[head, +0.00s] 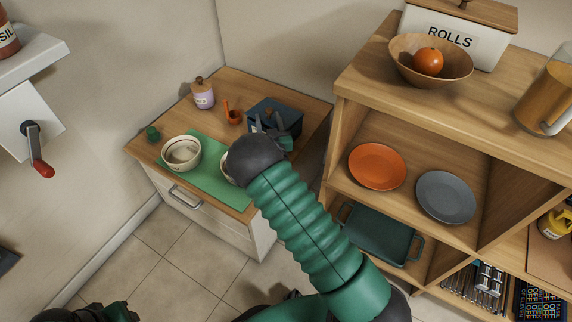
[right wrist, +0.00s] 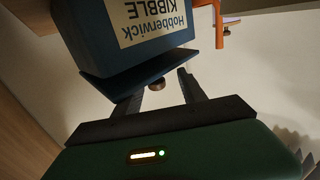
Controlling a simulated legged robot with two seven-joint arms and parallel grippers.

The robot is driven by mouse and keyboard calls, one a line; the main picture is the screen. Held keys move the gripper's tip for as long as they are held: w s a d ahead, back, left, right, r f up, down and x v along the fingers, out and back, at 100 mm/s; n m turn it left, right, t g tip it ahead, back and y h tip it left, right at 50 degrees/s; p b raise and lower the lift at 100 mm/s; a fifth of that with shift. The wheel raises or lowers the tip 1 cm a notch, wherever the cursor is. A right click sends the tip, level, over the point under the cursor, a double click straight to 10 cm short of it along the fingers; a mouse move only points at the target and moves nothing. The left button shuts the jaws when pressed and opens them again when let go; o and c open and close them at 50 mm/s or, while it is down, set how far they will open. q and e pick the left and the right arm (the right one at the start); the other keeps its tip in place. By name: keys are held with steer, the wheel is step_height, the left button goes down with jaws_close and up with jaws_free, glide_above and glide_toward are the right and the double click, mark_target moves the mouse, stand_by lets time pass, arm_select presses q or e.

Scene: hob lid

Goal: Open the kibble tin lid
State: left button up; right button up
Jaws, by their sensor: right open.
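The kibble tin (head: 262,106) is a dark blue box near the back right of the low wooden cabinet. In the right wrist view the tin (right wrist: 125,30) appears upside down, with a cream label reading "Hobberwick KIBBLE". Its dark lid (right wrist: 135,76) lies over the box and looks closed. A small brownish knob (right wrist: 157,84) shows at the lid. My right gripper (right wrist: 160,88) is open at the lid, its fingers either side of the knob; I cannot tell whether they touch it. In the head view my right gripper (head: 272,122) partly hides the tin. Part of my left arm shows at bottom left.
A wooden shelf unit (head: 345,125) with plates rises close on the right.

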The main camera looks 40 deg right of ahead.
steer(key=s+p, duration=0.2)
steer(key=shift+d+f+p, duration=0.1)
steer(key=shift+p, duration=0.2)
arm_select(q)
steer(key=shift+w+p+v, duration=0.25)
steer(key=shift+p+v, duration=0.6)
steer(key=shift+v, duration=0.3)
steer(key=shift+w+p+v, duration=0.25)
steer(key=shift+p+v, duration=0.55)
steer(key=shift+v, duration=0.35)
arm_select(e)
steer(key=a+v, duration=0.1)
steer(key=v, duration=1.2)
steer(key=shift+a, duration=0.3)
